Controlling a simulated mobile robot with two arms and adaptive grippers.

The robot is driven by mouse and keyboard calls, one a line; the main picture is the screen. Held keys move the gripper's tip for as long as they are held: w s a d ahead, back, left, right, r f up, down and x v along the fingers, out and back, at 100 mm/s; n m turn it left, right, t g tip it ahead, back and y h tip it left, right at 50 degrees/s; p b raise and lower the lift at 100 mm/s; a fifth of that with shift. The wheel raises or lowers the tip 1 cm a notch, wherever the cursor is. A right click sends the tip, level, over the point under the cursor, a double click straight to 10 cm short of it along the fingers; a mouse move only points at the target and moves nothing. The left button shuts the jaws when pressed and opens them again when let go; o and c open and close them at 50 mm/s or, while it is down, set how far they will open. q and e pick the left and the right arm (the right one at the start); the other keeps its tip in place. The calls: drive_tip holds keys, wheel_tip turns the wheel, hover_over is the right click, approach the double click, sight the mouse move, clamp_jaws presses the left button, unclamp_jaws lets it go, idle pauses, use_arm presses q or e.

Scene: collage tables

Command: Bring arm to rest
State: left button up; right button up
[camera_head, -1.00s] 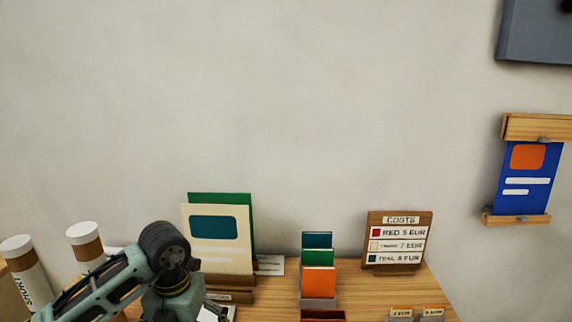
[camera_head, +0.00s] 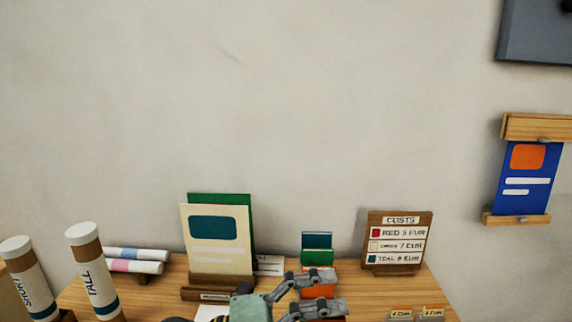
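My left gripper (camera_head: 336,290) shows at the bottom middle of the head view. Its grey fingers point right and stand apart, open, with nothing seen held between them. Its greenish body (camera_head: 251,307) is at the lower left of the fingers, and the rest of the arm is mostly below the picture edge. The fingers overlap an orange card (camera_head: 318,292) in the view; I cannot tell whether they touch it. My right gripper is not in view.
The wooden table (camera_head: 435,292) bears a costs sign (camera_head: 400,240), upright green and teal cards (camera_head: 317,240), a cream poster (camera_head: 213,238) in a stand, and rolled sheets (camera_head: 135,266). Tubes marked short (camera_head: 30,280) and tall (camera_head: 92,272) stand left. A blue poster (camera_head: 525,178) hangs right.

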use_arm(q)
drive_tip(key=w+a+r+n+t+h, duration=0.1)
drive_tip(key=w+a+r+n+t, duration=0.4)
drive_tip(key=n+t, duration=0.35)
drive_tip(key=w+a+n+t+y, duration=0.3)
drive_tip(key=a+n+t+y, duration=0.55)
drive_tip(key=n, duration=0.25)
drive_tip(key=s+a+f+n+g+y, duration=0.1)
drive_tip(key=a+f+n+g+y, duration=0.1)
drive_tip(key=a+f+n+y, duration=0.65)
drive_tip(key=s+a+f+n+g+y, duration=0.25)
drive_tip(key=a+f+n, duration=0.2)
drive_tip(key=f, duration=0.65)
drive_tip(key=s+a+f+n+g, duration=0.1)
drive_tip(key=s+f+g, duration=0.6)
drive_tip(key=s, duration=0.4)
drive_tip(key=s+a+f+g, duration=0.1)
drive_tip(key=s+f+g, duration=0.3)
drive_tip(key=s+f, duration=0.65)
wheel_tip(320, 180, down, 25)
drive_tip(key=s+g+b, duration=0.1)
drive_tip(key=s+b, duration=0.1)
drive_tip(key=s+a+f+g, duration=0.1)
drive_tip(key=s+a+f, duration=0.1)
drive_tip(key=s+f, duration=1.5)
wheel_tip(320, 180, down, 3)
drive_tip(key=shift+a+r+b, duration=0.2)
drive_tip(key=shift+a+b, duration=0.05)
drive_tip(key=shift+b, duration=0.2)
